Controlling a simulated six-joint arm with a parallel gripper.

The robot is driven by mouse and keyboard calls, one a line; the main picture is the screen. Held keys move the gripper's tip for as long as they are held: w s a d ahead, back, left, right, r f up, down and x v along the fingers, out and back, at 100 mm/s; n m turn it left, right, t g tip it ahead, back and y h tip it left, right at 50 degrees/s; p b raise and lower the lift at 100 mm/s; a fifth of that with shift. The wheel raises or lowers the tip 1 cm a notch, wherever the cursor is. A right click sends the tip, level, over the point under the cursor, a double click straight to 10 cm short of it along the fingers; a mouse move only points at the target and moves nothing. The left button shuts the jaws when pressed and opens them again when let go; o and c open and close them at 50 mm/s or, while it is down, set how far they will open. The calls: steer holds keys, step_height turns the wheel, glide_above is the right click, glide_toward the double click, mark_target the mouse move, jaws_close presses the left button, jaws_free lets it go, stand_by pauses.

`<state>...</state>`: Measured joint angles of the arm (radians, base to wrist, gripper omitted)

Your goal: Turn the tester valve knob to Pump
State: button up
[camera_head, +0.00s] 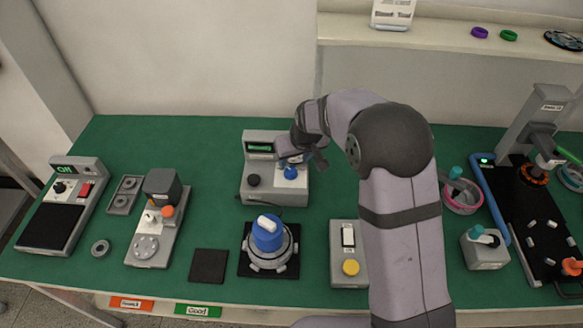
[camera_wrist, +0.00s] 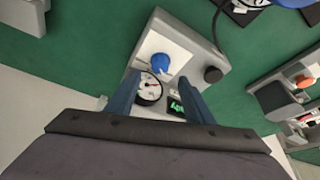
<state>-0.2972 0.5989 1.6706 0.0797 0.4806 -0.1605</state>
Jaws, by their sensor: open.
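The tester (camera_head: 262,190) is a grey box at the back middle of the green bench, with a small green display. Its blue valve knob (camera_head: 290,173) sits on a white plate at the right of its face. In the wrist view the blue knob (camera_wrist: 161,63) shows beyond my fingertips, with a round dial gauge (camera_wrist: 149,88) and the display (camera_wrist: 176,106) nearer. My gripper (camera_head: 308,150) is over the tester's right side, close to the knob. In the wrist view my gripper (camera_wrist: 155,85) has its fingers apart with nothing between them. The knob's label text is too small to read.
A black knob (camera_head: 253,180) is on the tester's left. A hub motor with a blue top (camera_head: 267,235) stands in front of it. A switch box with a yellow button (camera_head: 350,267) is to the right. Bare green bench (camera_head: 215,150) lies left of the tester.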

mark_target(291, 170)
steer(key=shift+p+x, duration=1.3)
steer(key=shift+x, duration=2.3)
steer(key=c, duration=1)
steer(key=shift+c, duration=0.2)
